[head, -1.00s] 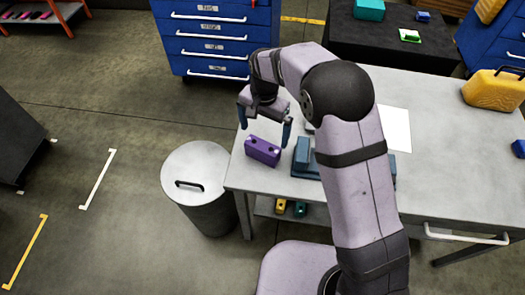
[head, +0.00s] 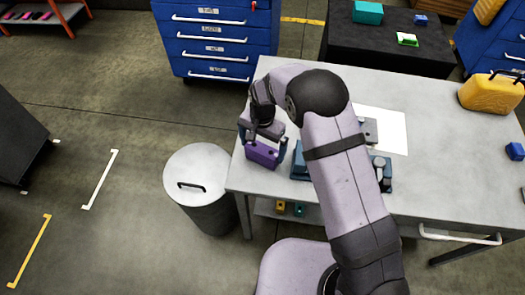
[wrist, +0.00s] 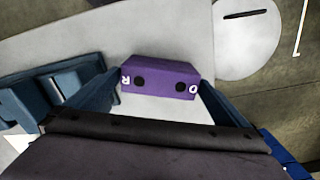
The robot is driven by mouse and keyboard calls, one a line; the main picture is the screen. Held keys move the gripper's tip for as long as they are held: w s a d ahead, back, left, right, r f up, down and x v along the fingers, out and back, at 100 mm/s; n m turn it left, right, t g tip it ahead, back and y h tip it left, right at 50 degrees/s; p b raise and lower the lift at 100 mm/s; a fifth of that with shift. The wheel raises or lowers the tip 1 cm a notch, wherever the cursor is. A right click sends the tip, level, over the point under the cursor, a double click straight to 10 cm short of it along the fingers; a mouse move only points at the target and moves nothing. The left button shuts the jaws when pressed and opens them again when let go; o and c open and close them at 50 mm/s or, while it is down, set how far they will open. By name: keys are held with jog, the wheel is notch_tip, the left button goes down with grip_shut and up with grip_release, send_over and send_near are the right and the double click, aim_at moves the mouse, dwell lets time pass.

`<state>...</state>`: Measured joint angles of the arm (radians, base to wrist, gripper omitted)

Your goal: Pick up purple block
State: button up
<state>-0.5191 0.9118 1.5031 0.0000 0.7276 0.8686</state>
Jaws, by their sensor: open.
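The purple block (head: 262,153) lies on the grey table near its left corner. In the wrist view the purple block (wrist: 158,78) shows two dark round holes and white letters at its ends. My gripper (head: 262,146) is directly over the block, with its blue fingers open at either end of it. In the wrist view my gripper (wrist: 160,90) has one finger by each end of the block. I cannot tell whether the fingers touch it.
A blue jig (head: 300,160) stands just right of the block, partly hidden by my arm. A white sheet (head: 394,130) lies farther right. A lidded grey bin (head: 197,165) stands on the floor left of the table. A yellow case (head: 490,94) is at the right.

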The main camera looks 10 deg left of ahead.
jog(key=shift+f, duration=0.65)
jog(key=c, duration=1.2)
jog(key=shift+r, duration=0.15)
